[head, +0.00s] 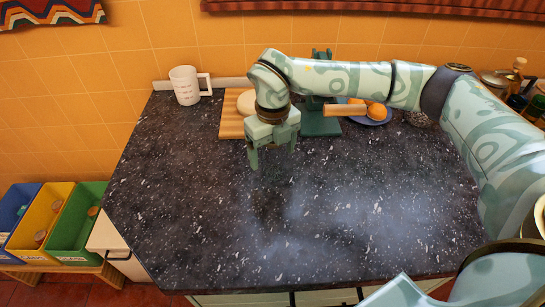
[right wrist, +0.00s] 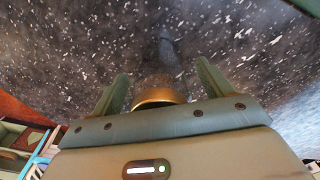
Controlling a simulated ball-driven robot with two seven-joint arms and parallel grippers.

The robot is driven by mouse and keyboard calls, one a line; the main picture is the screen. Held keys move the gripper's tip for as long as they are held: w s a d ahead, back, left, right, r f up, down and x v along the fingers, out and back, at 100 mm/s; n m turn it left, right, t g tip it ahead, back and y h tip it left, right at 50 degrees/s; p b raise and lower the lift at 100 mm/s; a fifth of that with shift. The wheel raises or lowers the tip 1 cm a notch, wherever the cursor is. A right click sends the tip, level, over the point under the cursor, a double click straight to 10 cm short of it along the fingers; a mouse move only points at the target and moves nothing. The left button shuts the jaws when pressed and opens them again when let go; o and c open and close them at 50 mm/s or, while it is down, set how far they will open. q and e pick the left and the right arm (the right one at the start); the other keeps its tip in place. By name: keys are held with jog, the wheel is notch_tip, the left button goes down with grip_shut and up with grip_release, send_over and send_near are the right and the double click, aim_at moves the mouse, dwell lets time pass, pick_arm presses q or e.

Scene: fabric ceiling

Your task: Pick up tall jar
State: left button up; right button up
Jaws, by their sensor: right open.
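I cannot make out a tall jar for certain. A lidded container (head: 494,82) and a dark bottle (head: 517,100) stand at the back right edge, partly hidden by my right arm. My right gripper (head: 273,161) points down over the dark speckled counter (head: 330,220), open, with nothing seen between its fingers in the head view. In the right wrist view the open fingers (right wrist: 160,88) face the bare counter. A gold rounded piece shows at their base; I cannot tell what it is. My left gripper is not in view.
A white mug (head: 186,86) stands at the back left. Behind my right gripper are a wooden board (head: 231,122), a green stand (head: 321,124) and a blue plate with oranges (head: 376,112). Blue, yellow and green bins (head: 75,225) stand left of the counter. The counter's middle and front are clear.

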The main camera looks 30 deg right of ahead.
jog(key=c, duration=1.1)
jog(key=shift+r, duration=0.1)
jog(key=shift+c, duration=0.2)
jog(key=shift+r, duration=0.1)
